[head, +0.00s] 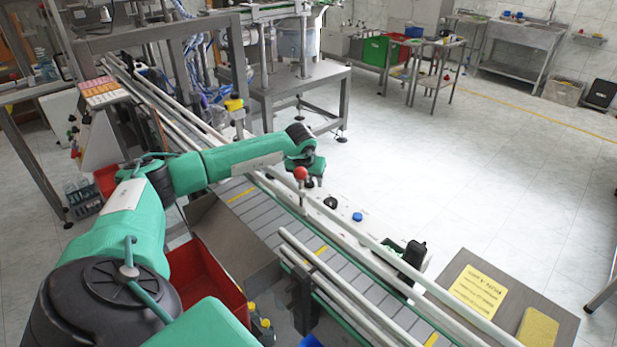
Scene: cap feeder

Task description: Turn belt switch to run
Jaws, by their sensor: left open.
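A black rotary knob (330,203), which looks like the belt switch, sits on the pale control strip (383,232) along the far side of the conveyor belt (262,214). Its pointer position is too small to read. A blue button (357,217) is to its right on the same strip. A red ball (300,173) stands up at its left. My left gripper (312,182) is open, pointing down beside the red ball, up and left of the knob. Its fingertips are small and partly hidden, and I cannot tell whether they touch anything. My right gripper is out of view.
A black upright part (413,254) stands farther right on the strip. Metal guide rails (340,285) run along the near side of the belt. A red bin (205,278) is below my left arm. A board with a yellow sign (477,292) is at the right.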

